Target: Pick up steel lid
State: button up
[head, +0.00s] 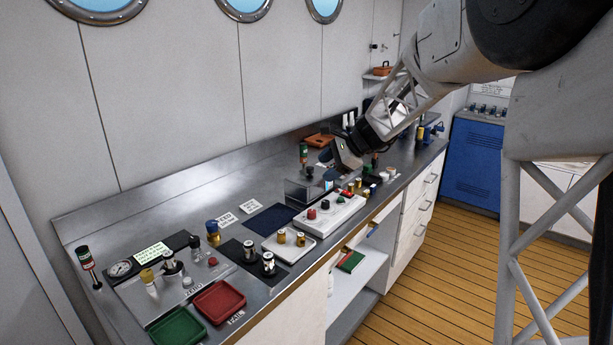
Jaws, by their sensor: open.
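My gripper (335,168) is over the far half of the steel worktop (175,208), angled down to the left. It looks empty, though its fingertips are small and hard to make out. Below and left of it stands a grey, box-like thing (303,189); I cannot tell whether they touch. I cannot clearly pick out a steel lid. Steel-topped cylinders stand on a dark mat, one here (250,250) and one nearer (268,263). Another steel-topped piece (171,262) is on the panel at the near left. All are well away from my gripper.
A red tray (219,302) and a green tray (178,328) lie at the near end. A white block with buttons (330,213) and a pale tray with brass pieces (289,245) sit mid-worktop. Several small items crowd beneath the gripper. A dark blue mat (271,219) is bare.

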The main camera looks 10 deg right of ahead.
jog(key=w+d+f+m+t+y, duration=0.15)
jog(key=w+f+m, duration=0.25)
jog(key=w, duration=0.8)
jog(key=m+t+y, duration=0.2)
jog(key=m, duration=0.2)
send_near(313, 168)
jog(key=a, duration=0.2)
jog(key=shift+w+d+f, duration=0.15)
jog(key=shift+w+d, duration=0.05)
jog(key=shift+w, duration=0.1)
jog(key=shift+x, duration=1.35)
jog(key=shift+x, duration=2.6)
jog(key=shift+w+d+f, duration=0.1)
jog(key=shift+f, duration=0.05)
